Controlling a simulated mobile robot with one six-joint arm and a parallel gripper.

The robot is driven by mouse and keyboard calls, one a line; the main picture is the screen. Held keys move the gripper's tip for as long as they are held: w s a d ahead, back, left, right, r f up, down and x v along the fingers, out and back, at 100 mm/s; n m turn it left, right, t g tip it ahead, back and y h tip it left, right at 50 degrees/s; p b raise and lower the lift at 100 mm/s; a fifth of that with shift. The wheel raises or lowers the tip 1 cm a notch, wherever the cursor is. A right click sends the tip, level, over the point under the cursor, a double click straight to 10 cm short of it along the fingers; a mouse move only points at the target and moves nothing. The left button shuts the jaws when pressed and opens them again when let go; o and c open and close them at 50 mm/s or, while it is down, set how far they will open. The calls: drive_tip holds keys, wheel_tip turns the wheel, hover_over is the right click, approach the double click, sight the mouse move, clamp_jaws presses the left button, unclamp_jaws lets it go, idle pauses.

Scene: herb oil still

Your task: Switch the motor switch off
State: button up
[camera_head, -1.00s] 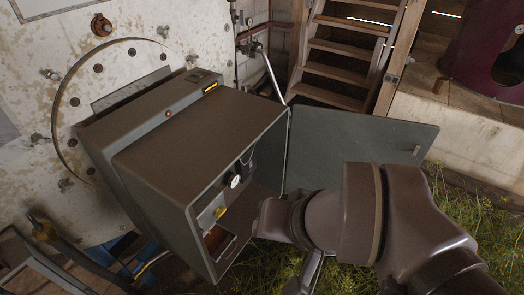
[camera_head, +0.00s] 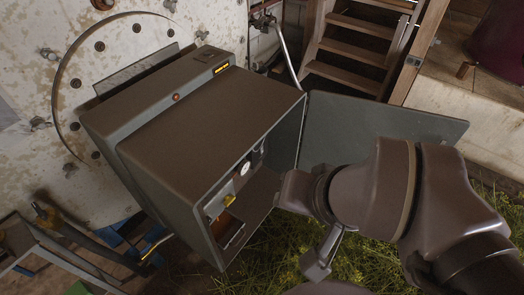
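The grey control box (camera_head: 200,140) is tilted in the picture, its front door (camera_head: 375,125) swung open to the right. Inside the opening are a white round dial (camera_head: 244,169) and, below it, a yellow knob (camera_head: 229,200) on a pale panel. The yellow knob may be the motor switch; its label and position are too small to read. My arm's end stands right of the opening, in front of the door. A part that appears to be my gripper (camera_head: 320,258) points down below the wrist, apart from the knob. Its fingers are not clear enough to tell open from shut.
A pale, stained round vessel wall (camera_head: 35,90) stands behind the box. Wooden steps (camera_head: 355,45) and a ledge (camera_head: 465,105) are at the back right. Grass (camera_head: 290,240) covers the ground below the door. A metal frame (camera_head: 60,255) stands lower left.

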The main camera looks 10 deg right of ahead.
clamp_jaws()
idle(1.5)
